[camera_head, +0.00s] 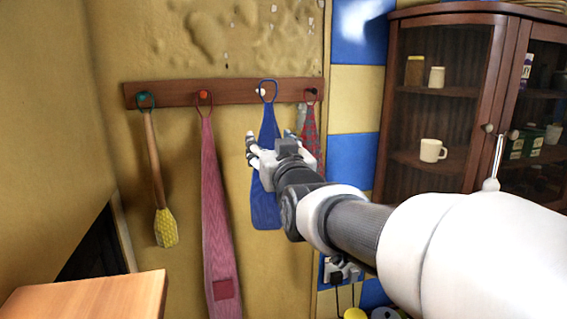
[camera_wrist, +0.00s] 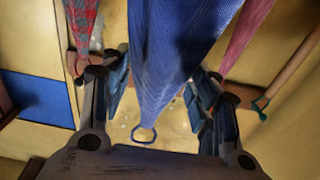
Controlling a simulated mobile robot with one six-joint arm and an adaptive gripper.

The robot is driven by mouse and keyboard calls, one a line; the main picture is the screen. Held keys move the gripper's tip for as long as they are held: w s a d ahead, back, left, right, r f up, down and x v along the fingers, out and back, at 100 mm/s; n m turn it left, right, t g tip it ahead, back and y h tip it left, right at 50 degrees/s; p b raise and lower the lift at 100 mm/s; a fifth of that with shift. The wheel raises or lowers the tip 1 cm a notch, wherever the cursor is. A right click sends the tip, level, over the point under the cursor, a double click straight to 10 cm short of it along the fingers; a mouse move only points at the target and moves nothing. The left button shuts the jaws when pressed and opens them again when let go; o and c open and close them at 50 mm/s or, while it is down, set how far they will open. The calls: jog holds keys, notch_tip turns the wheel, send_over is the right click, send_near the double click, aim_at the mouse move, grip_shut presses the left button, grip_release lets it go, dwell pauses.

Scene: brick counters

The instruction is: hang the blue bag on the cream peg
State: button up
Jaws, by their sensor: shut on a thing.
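The blue bag (camera_head: 265,206) hangs down in front of the wall, its loop (camera_head: 268,82) upright at the rail. The cream peg (camera_head: 260,91) shows at the left side of the loop; I cannot tell whether the loop is around the peg or only in front of it. My gripper (camera_head: 252,150) is shut on the bag's upper part, below the loop. In the wrist view the blue bag (camera_wrist: 180,45) passes between my fingers, with its loop (camera_wrist: 144,135) low in the picture. The cream peg is not clear there.
The wooden rail (camera_head: 232,91) also carries a yellow brush (camera_head: 166,228) on a teal peg, a pink strap (camera_head: 216,190) on an orange peg, and a red plaid cloth (camera_head: 311,125) on a dark peg at right. A glass-fronted cabinet (camera_head: 398,18) stands right; a wooden top (camera_head: 90,296) is lower left.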

jog(key=shift+w+p, duration=0.35)
jog(key=shift+w, duration=0.25)
jog(key=w+a+f+p, duration=0.2)
jog(key=w+a+p, duration=0.1)
jog(key=w, duration=0.6)
jog(key=shift+w+p, duration=0.15)
jog(key=shift+p, duration=0.6)
dwell(0.6)
jog(key=o, duration=1.2)
